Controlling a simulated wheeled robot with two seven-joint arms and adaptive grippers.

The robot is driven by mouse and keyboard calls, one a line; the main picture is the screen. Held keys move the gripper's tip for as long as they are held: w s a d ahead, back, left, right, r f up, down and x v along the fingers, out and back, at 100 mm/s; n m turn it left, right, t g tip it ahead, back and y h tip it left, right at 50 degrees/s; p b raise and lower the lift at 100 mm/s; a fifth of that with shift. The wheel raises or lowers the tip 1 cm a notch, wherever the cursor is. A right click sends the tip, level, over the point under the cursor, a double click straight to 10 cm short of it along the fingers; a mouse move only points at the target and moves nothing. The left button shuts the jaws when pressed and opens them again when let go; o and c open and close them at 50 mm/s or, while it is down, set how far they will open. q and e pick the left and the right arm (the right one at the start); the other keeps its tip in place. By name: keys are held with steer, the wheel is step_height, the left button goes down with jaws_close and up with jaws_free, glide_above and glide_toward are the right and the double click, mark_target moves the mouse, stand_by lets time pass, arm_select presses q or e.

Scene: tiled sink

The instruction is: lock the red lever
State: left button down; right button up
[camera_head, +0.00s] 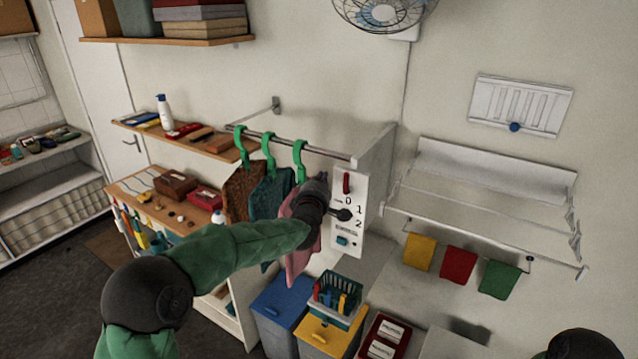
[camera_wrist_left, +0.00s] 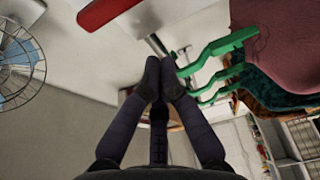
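A red lever (camera_head: 346,183) stands upright at the top of a white panel (camera_head: 349,240) marked 0, 1 and 2, just above the 0. In the left wrist view the red lever (camera_wrist_left: 106,12) shows large at the upper left edge, partly cut off. My right gripper is not in view.
Green hangers (camera_head: 269,150) with cloths hang on a rail (camera_head: 300,145) left of the panel, close behind my left arm. A white rack (camera_head: 480,195) is to the right. Blue and yellow bins (camera_head: 280,310) and a basket (camera_head: 337,294) stand below.

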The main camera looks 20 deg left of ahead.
mark_target(347, 183)
arm_select(q)
steer(key=d, duration=0.1)
steer(key=d+p, duration=0.1)
steer(key=d, duration=0.1)
steer(key=shift+s, duration=0.3)
steer(key=shift+s+d, duration=0.2)
steer(key=shift+d, duration=0.2)
steer(key=shift+w, duration=0.1)
steer(key=shift+d+m+b, duration=0.15)
steer(key=shift+m+b, duration=0.25)
steer(key=shift+b, duration=0.1)
